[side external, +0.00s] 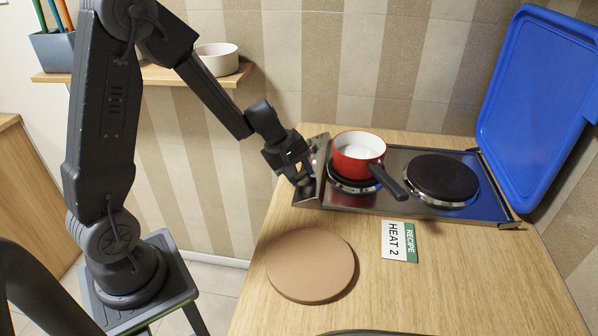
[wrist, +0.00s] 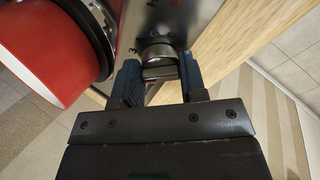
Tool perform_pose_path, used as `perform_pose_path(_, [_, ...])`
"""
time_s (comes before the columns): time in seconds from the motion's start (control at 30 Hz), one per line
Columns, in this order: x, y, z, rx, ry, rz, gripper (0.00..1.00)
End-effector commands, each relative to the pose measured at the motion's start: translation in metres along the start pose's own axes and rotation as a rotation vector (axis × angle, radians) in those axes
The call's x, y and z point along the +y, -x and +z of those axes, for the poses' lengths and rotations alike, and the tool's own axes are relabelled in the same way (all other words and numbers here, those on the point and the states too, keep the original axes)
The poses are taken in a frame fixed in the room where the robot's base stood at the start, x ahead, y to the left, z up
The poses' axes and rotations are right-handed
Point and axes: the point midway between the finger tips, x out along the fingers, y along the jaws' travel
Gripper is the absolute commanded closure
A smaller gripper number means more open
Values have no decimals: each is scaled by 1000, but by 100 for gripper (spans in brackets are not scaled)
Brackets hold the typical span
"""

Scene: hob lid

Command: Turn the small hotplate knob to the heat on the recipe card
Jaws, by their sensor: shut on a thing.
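My gripper (side external: 302,179) is at the control panel (side external: 317,155) on the left end of the hob. In the wrist view my gripper (wrist: 158,78) is shut on a round metal knob (wrist: 159,55), one finger on each side of it. The recipe card (side external: 399,241) lies on the counter in front of the hob and reads "HEAT 2". The right hotplate (side external: 442,177) is bare.
The pot's dark handle (side external: 388,181) points towards the front right. The red pot (wrist: 48,50) is close to my gripper in the wrist view. A blue lid (side external: 535,105) stands open at the right. A round cork-coloured mat (side external: 311,265) lies on the wooden counter (side external: 470,275).

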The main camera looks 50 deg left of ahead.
Motion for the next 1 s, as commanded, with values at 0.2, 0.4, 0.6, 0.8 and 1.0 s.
perform_pose_path(0.2, [0, 1, 0, 0, -23, 4, 85])
perform_pose_path(0.4, [1, 1, 0, -1, -24, 5, 85])
perform_pose_path(0.6, [0, 1, 0, 0, -23, 4, 55])
perform_pose_path(0.8, [0, 0, 0, 0, -23, 4, 36])
perform_pose_path(1.0, [0, 0, 0, 0, -23, 3, 36])
